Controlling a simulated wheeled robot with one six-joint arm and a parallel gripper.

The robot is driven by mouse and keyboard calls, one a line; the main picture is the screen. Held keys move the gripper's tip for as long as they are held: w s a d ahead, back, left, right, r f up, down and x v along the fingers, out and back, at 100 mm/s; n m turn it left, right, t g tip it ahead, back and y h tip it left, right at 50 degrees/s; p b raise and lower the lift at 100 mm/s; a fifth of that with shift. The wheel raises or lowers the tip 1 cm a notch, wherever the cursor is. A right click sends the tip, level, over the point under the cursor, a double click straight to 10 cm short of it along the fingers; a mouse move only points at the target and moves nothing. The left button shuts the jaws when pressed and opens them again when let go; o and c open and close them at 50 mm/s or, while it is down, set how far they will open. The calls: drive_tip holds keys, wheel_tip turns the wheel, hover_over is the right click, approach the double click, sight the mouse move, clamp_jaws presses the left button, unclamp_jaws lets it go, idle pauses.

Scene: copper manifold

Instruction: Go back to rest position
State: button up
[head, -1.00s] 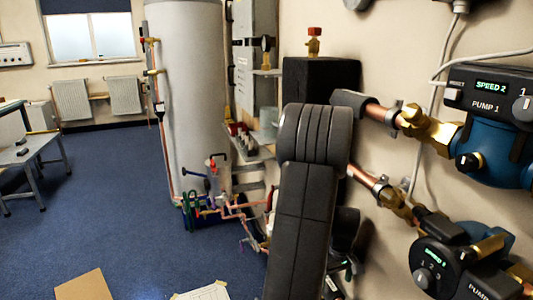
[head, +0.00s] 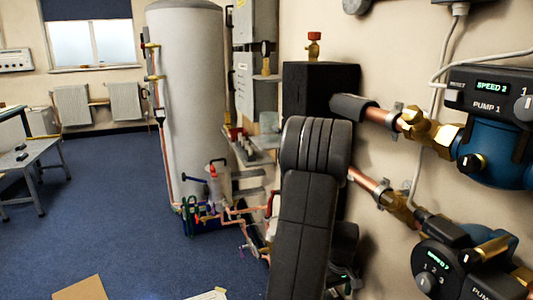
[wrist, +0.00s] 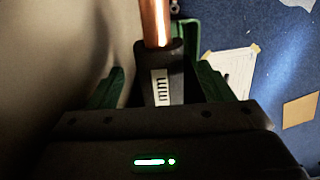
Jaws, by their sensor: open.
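My gripper (wrist: 161,70) shows in the wrist view with its two green fingers spread apart. I cannot tell how near the fingers are to the sleeve. In the head view my dark arm rises at the centre, folded in front of the wall, and mostly hides the gripper.
Pump 1 (head: 492,150) and a lower pump (head: 465,265) stand out from the wall at right, on copper pipes (head: 385,114). A grey cylinder (head: 190,110) stands behind left. A table (head: 35,160) is far left. Blue floor (head: 110,215) is open at left.

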wheel_tip(320, 180, down, 2)
drive_tip(key=shift+f, duration=0.25)
drive_tip(key=s, duration=0.1)
drive_tip(key=s+d, duration=0.1)
drive_tip(key=s, duration=0.1)
drive_tip(key=s+b, duration=0.1)
drive_tip(key=shift+s+d+r, duration=0.1)
drive_tip(key=shift+s+d, duration=0.25)
drive_tip(key=shift+s, duration=0.05)
wheel_tip(320, 180, up, 14)
drive_tip(key=p, duration=0.4)
drive_tip(key=shift+f, duration=0.2)
drive_tip(key=shift+w, duration=0.1)
